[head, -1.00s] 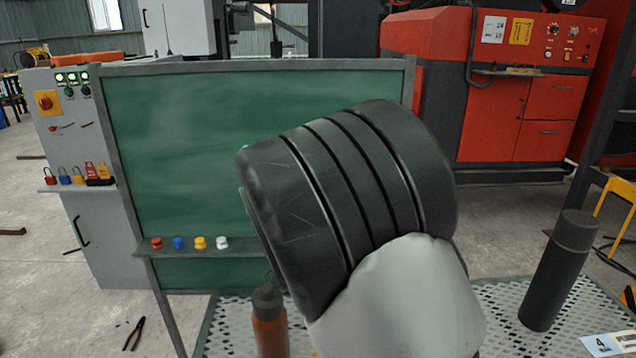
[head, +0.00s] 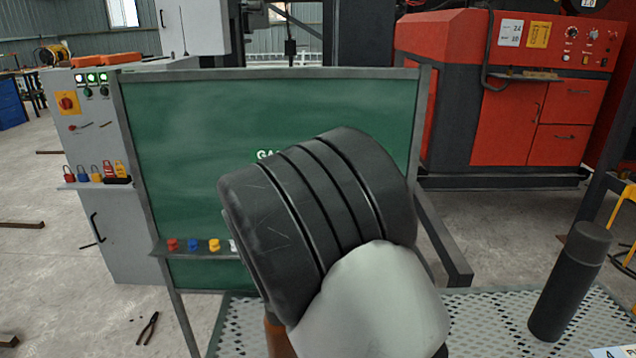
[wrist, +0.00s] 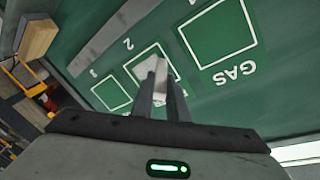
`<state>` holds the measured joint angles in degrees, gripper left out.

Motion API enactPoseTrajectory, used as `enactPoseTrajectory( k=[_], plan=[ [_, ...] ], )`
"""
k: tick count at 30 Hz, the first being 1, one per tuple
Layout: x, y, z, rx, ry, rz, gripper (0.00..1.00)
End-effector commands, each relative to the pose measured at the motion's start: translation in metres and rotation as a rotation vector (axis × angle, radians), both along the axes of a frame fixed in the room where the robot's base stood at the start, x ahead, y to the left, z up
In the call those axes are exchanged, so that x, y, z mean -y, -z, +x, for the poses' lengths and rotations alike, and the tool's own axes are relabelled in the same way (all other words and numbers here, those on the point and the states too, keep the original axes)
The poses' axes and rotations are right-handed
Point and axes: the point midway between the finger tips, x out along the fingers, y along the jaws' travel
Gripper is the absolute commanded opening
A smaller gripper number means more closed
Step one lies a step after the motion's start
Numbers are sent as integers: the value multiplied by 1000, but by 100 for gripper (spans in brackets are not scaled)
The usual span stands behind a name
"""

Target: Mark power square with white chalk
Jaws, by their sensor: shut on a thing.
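The green board (head: 180,140) stands in front of me. In the wrist view, its white-outlined squares show close up: one labelled GAS (wrist: 220,38), a middle square (wrist: 135,72) by the number 2, and a smaller-looking one (wrist: 110,92) by the number 3. The middle square's label is mostly hidden behind my fingers, so I cannot read POWER anywhere. My gripper (wrist: 163,80) is shut on a pale piece that looks like the white chalk (wrist: 151,68). Its tip overlaps the middle square; contact is unclear. In the head view my arm hides the gripper.
The board's ledge (head: 185,254) carries red (head: 173,244), blue (head: 193,244) and yellow (head: 214,244) pieces, and a white one partly hidden by my arm. A dark cylinder (head: 570,285) stands on the perforated table (head: 490,320). A wooden block (wrist: 38,38) shows in the wrist view.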

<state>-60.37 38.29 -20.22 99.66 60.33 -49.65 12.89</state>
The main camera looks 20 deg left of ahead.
Motion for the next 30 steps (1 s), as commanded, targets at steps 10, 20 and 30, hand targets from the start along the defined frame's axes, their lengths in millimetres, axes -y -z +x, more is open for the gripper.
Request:
enactPoseTrajectory(
  k=[10, 20, 30],
  plan=[
    [-4, -14, 0, 1, 2, 0, 0],
    [10, -13, 3, 1, 5, 0, 0],
    [31, -14, 8, 1, 3, 0, 0]
  ],
)
